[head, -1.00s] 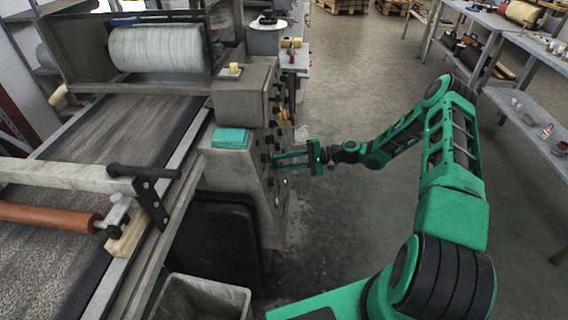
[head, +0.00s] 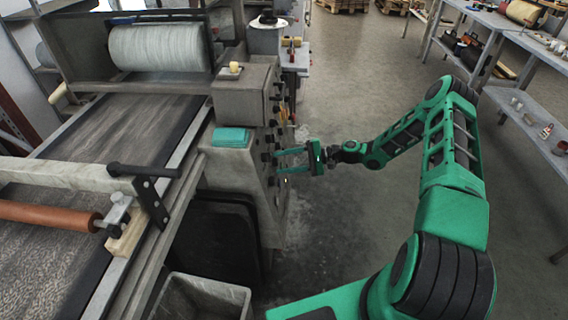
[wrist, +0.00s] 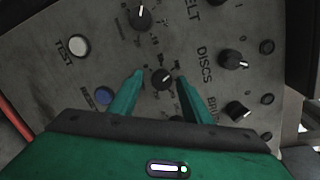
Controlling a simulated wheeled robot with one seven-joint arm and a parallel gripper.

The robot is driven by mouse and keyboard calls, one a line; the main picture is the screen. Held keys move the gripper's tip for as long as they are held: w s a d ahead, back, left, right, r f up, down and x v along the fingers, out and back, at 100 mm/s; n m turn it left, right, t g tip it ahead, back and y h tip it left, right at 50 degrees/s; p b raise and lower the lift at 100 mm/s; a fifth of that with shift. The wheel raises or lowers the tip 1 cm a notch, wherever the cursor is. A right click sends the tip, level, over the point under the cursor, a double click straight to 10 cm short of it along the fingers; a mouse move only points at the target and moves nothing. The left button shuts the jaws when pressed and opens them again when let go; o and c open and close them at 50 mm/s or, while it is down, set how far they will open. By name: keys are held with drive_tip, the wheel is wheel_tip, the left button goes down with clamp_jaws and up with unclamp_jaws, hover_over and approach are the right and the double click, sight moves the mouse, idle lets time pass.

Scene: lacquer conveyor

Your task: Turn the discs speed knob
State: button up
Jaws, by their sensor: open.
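The control panel shows in the wrist view with the words BELT and DISCS on it. A dark round knob (wrist: 162,79) with a white pointer line, beside the DISCS lettering, sits between my fingertips in that view. My gripper (wrist: 160,82) is open, with one green finger on each side of this knob. I cannot tell whether the fingers touch it. Another dark knob (wrist: 232,59) lies on the other side of the DISCS lettering. In the head view my gripper (head: 283,160) points left at the panel side of the grey machine (head: 240,178).
More knobs surround the fingers: one by BELT (wrist: 140,17) and one lower right (wrist: 238,111). Open floor (head: 350,225) lies right of the machine; a workbench (head: 530,80) stands farther right.

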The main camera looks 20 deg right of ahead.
drive_tip(key=v, duration=1)
drive_tip(key=shift+d, duration=0.4)
drive_tip(key=s+d+r+n+g+h, duration=0.25)
drive_tip(key=s+r+h, duration=0.35)
drive_tip(key=s+r, duration=0.45)
drive_tip(key=s+d+r+n+g+h, duration=0.1)
drive_tip(key=s+d+r+g+h, duration=0.25)
drive_tip(key=s+r+h, duration=0.55)
drive_tip(key=s+r, duration=0.4)
drive_tip(key=s, duration=0.7)
drive_tip(key=s+d+r+t, duration=0.1)
drive_tip(key=s+r, duration=0.2)
drive_tip(key=s, duration=0.7)
drive_tip(key=shift+s+d+r+m, duration=0.3)
drive_tip(key=shift+s+r+m, duration=0.1)
drive_tip(key=shift+m, duration=0.05)
drive_tip(key=shift+w, duration=0.15)
